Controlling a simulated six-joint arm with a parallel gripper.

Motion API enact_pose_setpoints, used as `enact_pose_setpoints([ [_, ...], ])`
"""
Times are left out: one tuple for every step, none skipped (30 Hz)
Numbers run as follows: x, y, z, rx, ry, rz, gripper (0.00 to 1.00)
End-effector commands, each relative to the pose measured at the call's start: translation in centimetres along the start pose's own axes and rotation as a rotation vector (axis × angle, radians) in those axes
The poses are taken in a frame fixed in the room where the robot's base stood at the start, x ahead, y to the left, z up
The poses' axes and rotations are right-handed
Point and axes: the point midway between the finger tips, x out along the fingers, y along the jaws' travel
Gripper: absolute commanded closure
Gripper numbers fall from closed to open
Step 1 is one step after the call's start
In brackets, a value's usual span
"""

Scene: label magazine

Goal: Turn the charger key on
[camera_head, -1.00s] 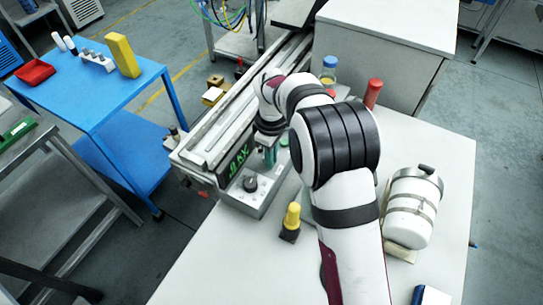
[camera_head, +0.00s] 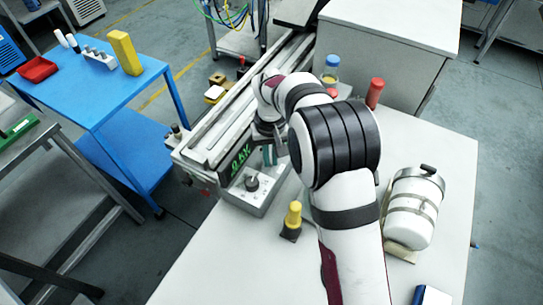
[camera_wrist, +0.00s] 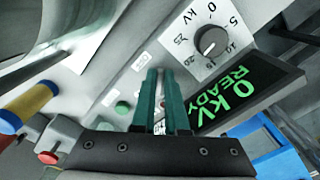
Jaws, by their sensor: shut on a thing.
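The charger is a grey box with a round black dial (camera_wrist: 211,41), marked in kV, and a dark display (camera_wrist: 240,92) with green text reading 0 kV READY. The dial (camera_head: 252,183) and display (camera_head: 238,160) also show in the head view. My gripper (camera_wrist: 160,73) has two green fingers close together, pointing at the panel between the dial and a green button (camera_wrist: 122,107). It is shut on the charger key, which the fingers hide. In the head view my gripper (camera_head: 269,155) is at the box's far end, partly behind my arm.
A white canister (camera_head: 412,210), a red-capped item (camera_head: 374,92) and a bottle (camera_head: 330,72) stand on the white table. A long rail (camera_head: 235,105) runs behind the charger. The table's front is mostly clear.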

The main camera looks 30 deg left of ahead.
Motion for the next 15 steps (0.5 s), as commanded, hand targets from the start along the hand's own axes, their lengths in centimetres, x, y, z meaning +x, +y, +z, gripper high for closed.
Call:
enact_pose_setpoints([
  [-0.12,-0.06,-0.02,0.043,0.001,0.0,1.0],
  [-0.12,-0.09,-0.02,0.071,0.001,0.0,1.0],
  [-0.12,-0.12,-0.02,0.109,0.001,-0.001,1.0],
  [-0.12,-0.15,-0.03,0.138,0.001,-0.001,1.0],
  [-0.12,-0.18,-0.03,0.166,0.001,-0.001,1.0],
  [-0.13,-0.21,-0.04,0.203,0.001,-0.001,1.0],
  [-0.13,-0.24,-0.05,0.231,0.001,-0.001,1.0],
  [-0.12,-0.26,-0.05,0.258,0.001,-0.001,1.0],
  [-0.12,-0.3,-0.06,0.293,0.001,-0.001,1.0],
  [-0.13,-0.32,-0.07,0.319,0.001,-0.001,1.0],
  [-0.13,-0.34,-0.08,0.344,0.001,-0.001,1.0],
  [-0.12,-0.37,-0.09,0.377,0.001,-0.001,1.0],
  [-0.12,-0.39,-0.09,0.4,0.001,-0.001,1.0],
  [-0.12,-0.41,-0.1,0.423,0.001,-0.001,1.0],
  [-0.12,-0.43,-0.11,0.453,0.001,-0.001,1.0],
])
